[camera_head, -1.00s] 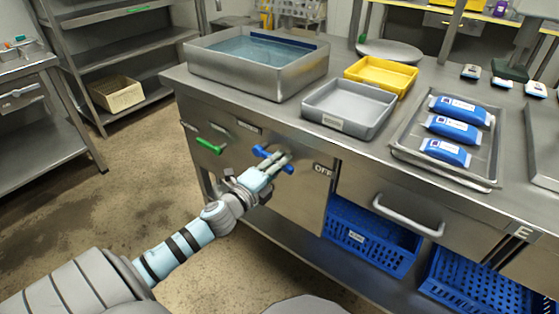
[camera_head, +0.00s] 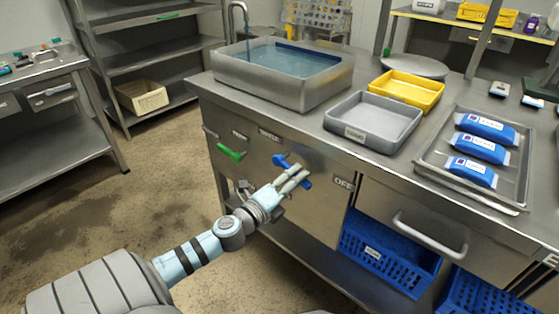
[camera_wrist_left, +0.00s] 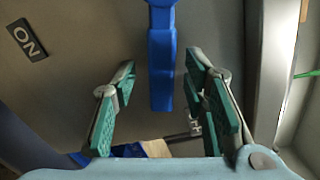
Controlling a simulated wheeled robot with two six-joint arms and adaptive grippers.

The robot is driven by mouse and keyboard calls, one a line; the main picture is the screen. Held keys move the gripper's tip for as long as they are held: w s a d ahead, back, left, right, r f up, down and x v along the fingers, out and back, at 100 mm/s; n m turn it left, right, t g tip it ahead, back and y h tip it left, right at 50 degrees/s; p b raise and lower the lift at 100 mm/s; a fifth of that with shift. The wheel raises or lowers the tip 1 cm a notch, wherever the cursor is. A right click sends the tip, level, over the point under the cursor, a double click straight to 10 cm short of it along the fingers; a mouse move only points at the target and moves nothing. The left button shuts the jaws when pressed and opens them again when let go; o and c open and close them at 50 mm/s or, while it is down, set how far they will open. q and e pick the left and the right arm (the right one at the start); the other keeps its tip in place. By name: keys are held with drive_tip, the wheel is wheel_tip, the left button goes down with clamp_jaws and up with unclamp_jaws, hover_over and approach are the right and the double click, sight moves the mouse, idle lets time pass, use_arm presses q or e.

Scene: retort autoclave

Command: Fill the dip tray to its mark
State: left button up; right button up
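The dip tray (camera_head: 285,91), a large steel basin, stands at the bench's back left and holds bluish water (camera_head: 285,60). A dark blue band (camera_head: 318,54) runs along its inner far wall. A tap (camera_head: 232,18) rises behind it, with a thin bluish stream (camera_head: 248,32) below its spout. A blue valve handle (camera_head: 306,181) sits on the bench front, near an OFF label (camera_head: 343,183). My left gripper (camera_head: 297,178) is at this handle. In the left wrist view, its green fingers (camera_wrist_left: 160,88) are open either side of the blue lever (camera_wrist_left: 161,65). My right gripper is not in view.
A green handle (camera_head: 231,153) is left of the blue one. An ON label (camera_wrist_left: 27,40) shows in the wrist view. Grey (camera_head: 372,121) and yellow (camera_head: 407,89) trays and a steel tray (camera_head: 430,171) with blue packs stand rightward. A drawer handle (camera_head: 428,237) juts out.

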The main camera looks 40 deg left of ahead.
use_arm(q)
drive_tip(key=s, duration=1)
drive_tip(key=shift+s+d, duration=0.15)
drive_tip(key=shift+s, duration=0.05)
idle(3.6)
